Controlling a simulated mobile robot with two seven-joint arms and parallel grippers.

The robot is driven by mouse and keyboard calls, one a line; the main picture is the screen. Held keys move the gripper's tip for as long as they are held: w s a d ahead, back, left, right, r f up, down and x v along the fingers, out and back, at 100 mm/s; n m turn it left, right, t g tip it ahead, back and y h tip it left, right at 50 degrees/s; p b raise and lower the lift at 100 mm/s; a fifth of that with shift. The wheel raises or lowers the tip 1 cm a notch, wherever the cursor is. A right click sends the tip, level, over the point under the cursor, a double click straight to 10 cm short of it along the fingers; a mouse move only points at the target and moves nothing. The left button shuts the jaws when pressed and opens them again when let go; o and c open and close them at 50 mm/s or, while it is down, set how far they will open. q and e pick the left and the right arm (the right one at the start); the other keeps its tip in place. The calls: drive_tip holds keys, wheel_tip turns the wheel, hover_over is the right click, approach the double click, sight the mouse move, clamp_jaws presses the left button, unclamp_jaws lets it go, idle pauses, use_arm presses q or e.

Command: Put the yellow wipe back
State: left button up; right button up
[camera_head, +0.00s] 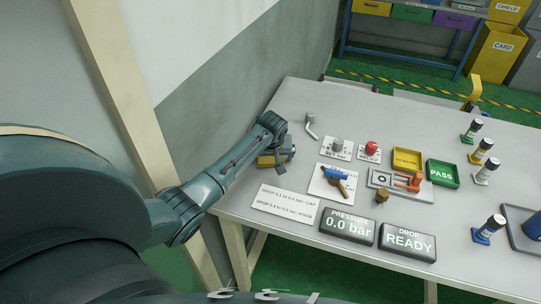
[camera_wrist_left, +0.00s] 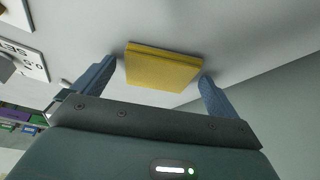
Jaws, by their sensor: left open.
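The yellow wipe (camera_wrist_left: 160,66) is a folded flat block lying on the grey table. In the left wrist view it sits between and just beyond the two blue fingers of my left gripper (camera_wrist_left: 156,82), with a gap at each side. In the head view the wipe (camera_head: 266,161) shows partly under my left gripper (camera_head: 280,158), near the table's left edge; the hand hides the rest of it. My left gripper is open and holds nothing. My right gripper is not in view.
A metal hook-shaped part (camera_head: 311,127) stands behind the gripper. A green PASS tray (camera_head: 442,174) and several small bottles stand farther right.

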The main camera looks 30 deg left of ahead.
use_arm(q)
drive_tip(key=shift+r, duration=0.25)
drive_tip(key=p+v, duration=0.1)
drive_tip(key=v, duration=1.1)
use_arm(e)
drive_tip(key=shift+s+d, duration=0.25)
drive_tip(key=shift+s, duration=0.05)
use_arm(q)
drive_tip(key=shift+w, duration=0.1)
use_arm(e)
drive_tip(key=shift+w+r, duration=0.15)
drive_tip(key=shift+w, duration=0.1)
use_arm(q)
drive_tip(key=shift+f, duration=0.1)
